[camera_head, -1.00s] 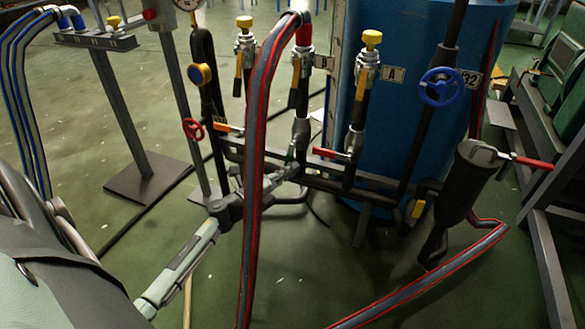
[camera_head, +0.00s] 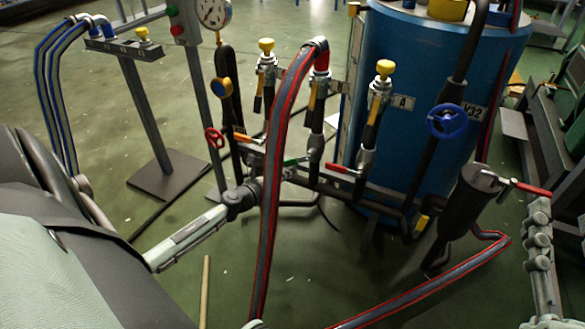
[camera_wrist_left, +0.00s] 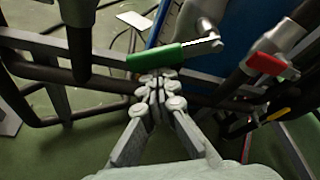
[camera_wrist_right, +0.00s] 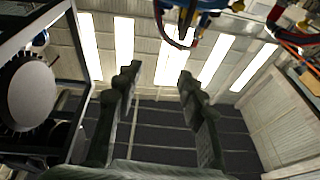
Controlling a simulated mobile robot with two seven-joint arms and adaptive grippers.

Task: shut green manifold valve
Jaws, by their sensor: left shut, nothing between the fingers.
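The green valve handle (camera_wrist_left: 155,58) lies nearly level across the left wrist view, pointing left from its grey valve body. In the head view the green handle (camera_head: 295,161) shows small, just right of the hanging hose. My left gripper (camera_wrist_left: 158,82) is shut and empty, its tips just below the handle; whether they touch it I cannot tell. In the head view the hose hides part of this gripper. My right gripper (camera_wrist_right: 158,78) is open and empty, away from the manifold, with ceiling lights and wall beyond it.
A grey hose with red stripes (camera_head: 271,190) hangs in front of the left gripper. A red handle (camera_head: 340,168) is right of the green one, and an orange handle (camera_head: 243,138) left. A blue tank (camera_head: 420,65) stands behind. A blue handwheel (camera_head: 447,121) is further right.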

